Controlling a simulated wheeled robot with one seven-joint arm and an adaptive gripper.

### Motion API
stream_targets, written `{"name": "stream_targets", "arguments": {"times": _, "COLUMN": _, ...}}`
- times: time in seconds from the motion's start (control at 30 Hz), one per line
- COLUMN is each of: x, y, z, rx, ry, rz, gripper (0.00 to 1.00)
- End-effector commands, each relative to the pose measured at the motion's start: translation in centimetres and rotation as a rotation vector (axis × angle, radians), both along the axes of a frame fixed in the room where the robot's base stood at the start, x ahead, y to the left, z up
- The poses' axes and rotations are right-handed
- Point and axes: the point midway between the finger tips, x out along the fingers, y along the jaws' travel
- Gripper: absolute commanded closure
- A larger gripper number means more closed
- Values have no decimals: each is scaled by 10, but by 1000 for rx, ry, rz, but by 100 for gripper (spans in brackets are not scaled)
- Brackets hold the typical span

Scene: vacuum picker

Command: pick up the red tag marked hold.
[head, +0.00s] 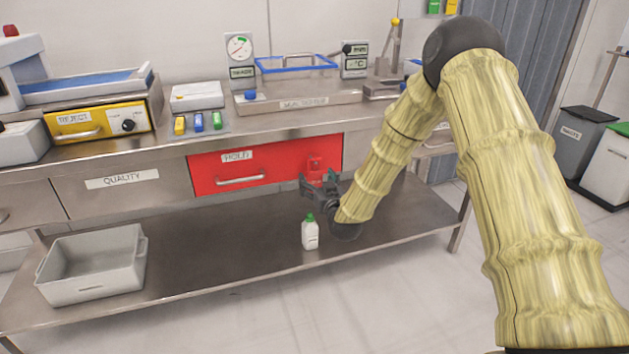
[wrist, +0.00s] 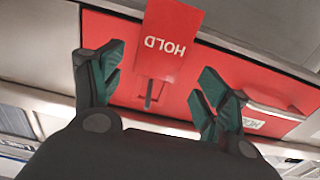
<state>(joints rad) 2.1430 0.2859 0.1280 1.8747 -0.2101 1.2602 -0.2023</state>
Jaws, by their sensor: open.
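The red tag marked HOLD (wrist: 172,42) shows between and beyond my fingers in the wrist view, its lettering upside down. In the head view the tag (head: 315,163) is a small red piece at the right part of the red drawer front (head: 215,177). My gripper (head: 318,181) is just in front of and below it. In the wrist view my gripper (wrist: 162,68) is open, one dark green-padded finger towards each side of the tag. Nothing is between the pads. A thin dark peg or slot (wrist: 148,95) shows by the tag's lower edge. Whether the fingers touch the tag cannot be told.
The drawer handle (head: 240,181) is left of the tag. The steel bench top (head: 150,143) overhangs above. On the lower shelf (head: 190,262), a white bottle with a green cap (head: 310,235) stands below my gripper, and a grey bin (head: 90,283) is at left.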

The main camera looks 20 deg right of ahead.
Motion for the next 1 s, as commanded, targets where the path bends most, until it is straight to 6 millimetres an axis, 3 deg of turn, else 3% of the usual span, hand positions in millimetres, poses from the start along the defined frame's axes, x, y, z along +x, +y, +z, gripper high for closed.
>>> {"name": "stream_targets", "arguments": {"times": 0.23, "x": 30, "y": -3, "z": 0, "rx": 0, "ry": 0, "rz": 0, "gripper": 25}}
{"name": "stream_targets", "arguments": {"times": 0.57, "x": 36, "y": -2, "z": 1, "rx": 1, "ry": 2, "rz": 0, "gripper": 25}}
{"name": "stream_targets", "arguments": {"times": 0.8, "x": 36, "y": -2, "z": 1, "rx": 0, "ry": 1, "rz": 0, "gripper": 67}}
{"name": "stream_targets", "arguments": {"times": 1.0, "x": 36, "y": -2, "z": 1, "rx": 0, "ry": 1, "rz": 0, "gripper": 70}}
